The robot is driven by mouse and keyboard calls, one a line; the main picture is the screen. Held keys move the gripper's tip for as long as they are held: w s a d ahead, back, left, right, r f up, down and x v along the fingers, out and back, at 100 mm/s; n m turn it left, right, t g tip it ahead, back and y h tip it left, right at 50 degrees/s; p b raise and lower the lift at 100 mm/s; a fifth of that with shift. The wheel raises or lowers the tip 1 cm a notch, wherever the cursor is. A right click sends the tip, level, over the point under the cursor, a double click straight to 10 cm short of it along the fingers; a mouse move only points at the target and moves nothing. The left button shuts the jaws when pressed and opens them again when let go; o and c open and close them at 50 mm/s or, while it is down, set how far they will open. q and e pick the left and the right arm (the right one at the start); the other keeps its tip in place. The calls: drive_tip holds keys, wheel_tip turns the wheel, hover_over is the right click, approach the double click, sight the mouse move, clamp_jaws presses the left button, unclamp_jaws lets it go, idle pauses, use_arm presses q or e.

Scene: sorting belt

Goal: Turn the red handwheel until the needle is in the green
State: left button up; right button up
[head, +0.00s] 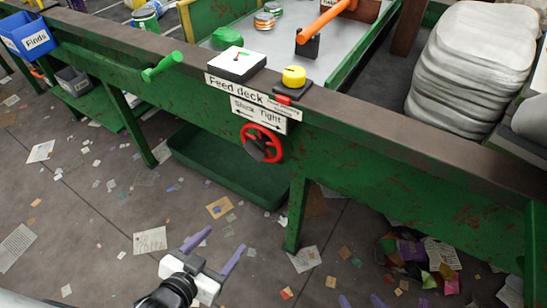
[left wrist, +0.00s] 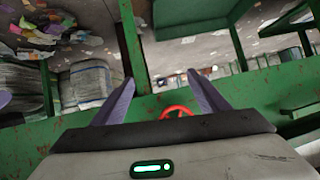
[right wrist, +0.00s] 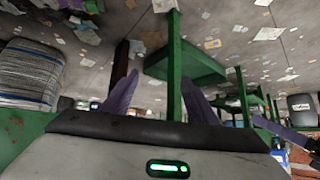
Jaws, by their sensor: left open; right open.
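The red handwheel (head: 264,137) is mounted on the green front side of the belt frame, below a sign (head: 259,110) that reads "Slack" and "Tight". A white gauge box (head: 229,68) lies on the ledge above; its needle and green mark are too small to read. My left gripper (head: 225,238) is open and empty, in front of and below the handwheel, apart from it. In the left wrist view the red rim (left wrist: 177,110) shows between the open fingers. My right gripper (head: 361,298) is open and empty at the bottom edge, far from the handwheel.
A green tray (head: 205,165) lies under the frame, beside a leg (head: 296,210). A blue bin (head: 25,38) hangs at left. Paper scraps litter the floor.

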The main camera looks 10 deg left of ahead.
use_arm(q)
drive_tip(key=w+a+r+m+t, duration=0.1)
drive_tip(key=w+r+m+t, duration=0.1)
drive_tip(key=w+r, duration=0.25)
drive_tip(key=m+t+h+b, duration=0.2)
drive_tip(key=m+t+h, duration=0.1)
drive_tip(key=m+h, duration=0.15)
approach(251, 156)
drive_tip(key=shift+y, duration=0.25)
drive_tip(key=x, duration=0.9)
drive_tip(key=shift+w+d+r, duration=0.15)
drive_tip(key=shift+r, duration=0.05)
use_arm(e)
drive_tip(key=shift+a+f, duration=0.45)
drive_tip(key=shift+f, duration=0.3)
use_arm(q)
drive_tip(key=c, duration=1.1)
drive_tip(key=shift+o, duration=0.2)
drive_tip(key=m, duration=0.3)
drive_tip(key=shift+m, duration=1.15)
